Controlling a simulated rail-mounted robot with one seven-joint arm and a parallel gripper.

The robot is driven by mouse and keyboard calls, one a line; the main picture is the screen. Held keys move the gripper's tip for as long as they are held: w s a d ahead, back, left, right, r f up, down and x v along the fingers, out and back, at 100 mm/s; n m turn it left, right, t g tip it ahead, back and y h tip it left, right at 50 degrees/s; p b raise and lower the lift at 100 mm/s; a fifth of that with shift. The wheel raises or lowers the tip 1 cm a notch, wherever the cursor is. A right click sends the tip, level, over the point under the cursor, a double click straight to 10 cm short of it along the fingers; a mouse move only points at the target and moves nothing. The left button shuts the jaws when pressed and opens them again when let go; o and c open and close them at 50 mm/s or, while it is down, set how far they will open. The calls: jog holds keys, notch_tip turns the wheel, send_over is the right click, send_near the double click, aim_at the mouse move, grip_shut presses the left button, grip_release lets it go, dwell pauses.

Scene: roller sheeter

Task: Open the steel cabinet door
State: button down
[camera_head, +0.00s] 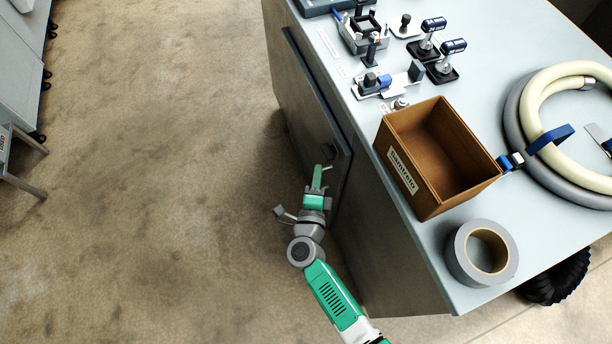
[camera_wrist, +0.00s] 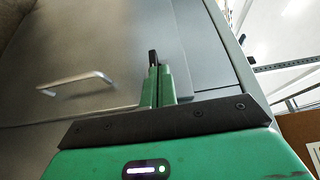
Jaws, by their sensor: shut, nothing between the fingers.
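The steel cabinet (camera_head: 375,240) stands under the light worktop, and its grey door (camera_head: 312,100) is on the left side in the head view. The door panel stands a little proud of the cabinet side; I cannot tell whether it is ajar. In the wrist view the door (camera_wrist: 110,35) fills much of the upper left, with a silver bar handle (camera_wrist: 76,82) on it. My gripper (camera_head: 318,170) is beside the door's near end. Its green fingers (camera_wrist: 157,72) are together and empty, to the right of the handle and apart from it in the wrist view.
On the worktop (camera_head: 400,240) are an open cardboard box (camera_head: 405,180), a tape roll (camera_head: 460,255), a coiled hose (camera_head: 515,115) and several small fixtures. The floor (camera_head: 150,170) left of the cabinet is clear. Grey furniture (camera_head: 20,70) stands at the far left.

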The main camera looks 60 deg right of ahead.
jog(key=s+p+v, duration=0.2)
jog(key=v, duration=0.7)
jog(key=shift+p, duration=0.35)
jog(key=c, duration=1.9)
grip_release()
jog(key=shift+d+f, duration=0.1)
jog(key=shift+f, duration=0.05)
jog(key=shift+o, duration=1.4)
jog(key=w+d+f+n+t+b, duration=0.2)
jog(key=d+f+n+b, duration=0.5)
jog(key=n, duration=0.6)
notch_tip(320, 180, down, 2)
jog(key=shift+f+t+b, duration=0.1)
jog(key=shift+t+b, duration=0.4)
jog(key=shift+t, duration=0.4)
notch_tip(320, 180, down, 7)
jog(key=d+n+t+y+b, duration=0.1)
jog(key=d+n+y+b, duration=0.1)
jog(key=n, duration=0.6)
jog(key=b+x, duration=0.5)
jog(key=x, duration=0.2)
jog(key=shift+w+d, duration=0.2)
jog(key=shift+d, duration=0.15)
jog(key=shift+w+d, duration=0.15)
jog(key=shift+d, duration=0.1)
